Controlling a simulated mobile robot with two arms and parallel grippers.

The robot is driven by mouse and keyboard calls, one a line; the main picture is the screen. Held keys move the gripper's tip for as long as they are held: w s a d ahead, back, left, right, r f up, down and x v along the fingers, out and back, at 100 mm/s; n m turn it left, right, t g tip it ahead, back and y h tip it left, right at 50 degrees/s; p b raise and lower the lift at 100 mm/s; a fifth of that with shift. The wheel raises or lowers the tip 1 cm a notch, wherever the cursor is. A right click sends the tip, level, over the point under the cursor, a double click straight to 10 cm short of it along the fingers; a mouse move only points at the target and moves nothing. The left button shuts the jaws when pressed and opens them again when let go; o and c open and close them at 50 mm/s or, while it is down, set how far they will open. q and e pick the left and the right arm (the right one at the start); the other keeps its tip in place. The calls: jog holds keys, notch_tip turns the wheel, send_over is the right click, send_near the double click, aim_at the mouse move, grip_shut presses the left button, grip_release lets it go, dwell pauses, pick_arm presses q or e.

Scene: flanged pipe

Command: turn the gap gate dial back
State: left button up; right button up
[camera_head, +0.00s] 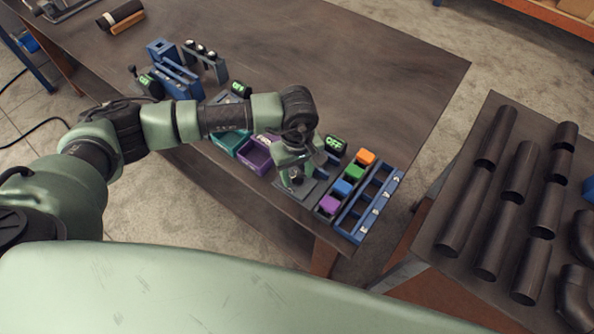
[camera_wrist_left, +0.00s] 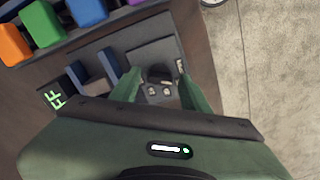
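The dial (camera_wrist_left: 160,76) is a dark round knob on a grey plate near the table edge. In the head view my left gripper (camera_head: 292,178) points down over the grey plate (camera_head: 304,192) and mostly hides the dial. In the wrist view the left gripper (camera_wrist_left: 160,72) has a green finger on each side of the knob, with a small gap seeming to show at each side. Blue upright blocks (camera_wrist_left: 108,62) stand beside the plate. A small display with green letters (camera_head: 335,145) stands behind; it also shows partly cut in the wrist view (camera_wrist_left: 54,98). My right gripper is not in view.
Orange (camera_head: 365,157), green, blue and purple blocks stand in a row beside a blue slotted rack (camera_head: 371,205). Teal and purple trays (camera_head: 256,157) lie left of the gripper. Dark pipes (camera_head: 505,190) lie on another table at right.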

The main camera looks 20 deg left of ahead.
pick_arm(q)
grip_shut()
jog(key=shift+f+n+b, duration=0.2)
jog(key=shift+n+b, duration=1)
jog(key=shift+b, duration=0.3)
jog(key=shift+n+b, duration=1.2)
jog(key=shift+r+n+b, duration=0.2)
jog(key=shift+n+b, duration=0.25)
jog(key=shift+n, duration=0.15)
jog(key=shift+o, duration=1.5)
grip_release()
